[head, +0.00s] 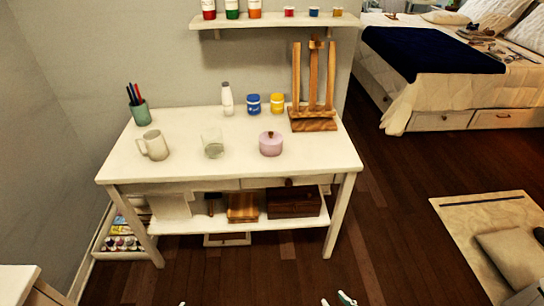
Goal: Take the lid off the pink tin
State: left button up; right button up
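The pink tin (271,146) stands upright on the white table (180,178), right of the middle. Its pink lid (271,136) with a small dark reddish knob sits on top. My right gripper (336,300) shows only as fingertips at the bottom edge, well below and in front of the table. Its tips are apart with nothing visible between them. Only a sliver of my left gripper (182,303) shows at the bottom edge, far from the tin, and its fingers are mostly out of frame.
A glass (213,146) and a mug (153,146) stand left of the tin. Behind are a white bottle (227,99), a blue jar (254,104), a yellow jar (277,103) and a wooden easel (313,122). A pen cup (141,114) is at the back left. The table's front right is clear.

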aim_at(270, 152)
jog(key=k+u, duration=0.15)
jog(key=u, duration=0.2)
jog(key=k+u, duration=0.15)
jog(key=u, duration=0.2)
jog(key=k+j+u, duration=0.1)
jog(key=u, duration=0.25)
jog(key=l+u, duration=0.25)
jog(key=u, duration=0.15)
jog(key=l+u, duration=0.4)
jog(key=k+l, duration=0.1)
jog(key=l, duration=0.4)
jog(key=k+l, duration=0.1)
jog(key=l, duration=0.35)
jog(key=k+l, duration=0.1)
jog(key=l, duration=0.4)
jog(key=k+l, duration=0.1)
jog(key=l, duration=0.35)
jog(key=k+l, duration=0.1)
jog(key=l, duration=0.4)
jog(key=k+l, duration=0.1)
jog(key=l, duration=0.35)
